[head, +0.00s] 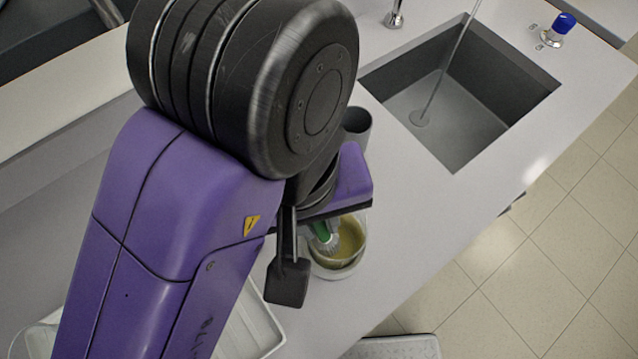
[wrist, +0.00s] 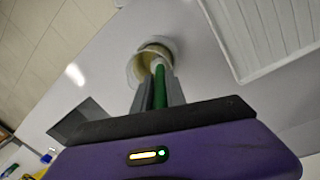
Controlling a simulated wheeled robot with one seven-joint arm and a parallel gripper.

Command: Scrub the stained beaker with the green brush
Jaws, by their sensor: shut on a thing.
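The stained beaker (head: 351,243) stands on the counter in the head view, with a yellow-brown stain inside. It also shows in the wrist view (wrist: 142,60), past the fingertips. The green brush (head: 325,238) has its bristle end at or inside the beaker's mouth; whether it touches the wall I cannot tell. In the wrist view the green handle (wrist: 160,88) runs between my two fingers. My gripper (wrist: 158,90) is shut on the handle, above the beaker. My arm hides part of the beaker and most of the brush in the head view.
A sink (head: 455,100) with running water lies at the upper right, with a blue-topped knob (head: 563,23) beyond it. A dark grey cup (head: 357,121) stands behind my wrist. A white ribbed tray (head: 252,325) lies at the lower left. The counter right of the beaker is clear.

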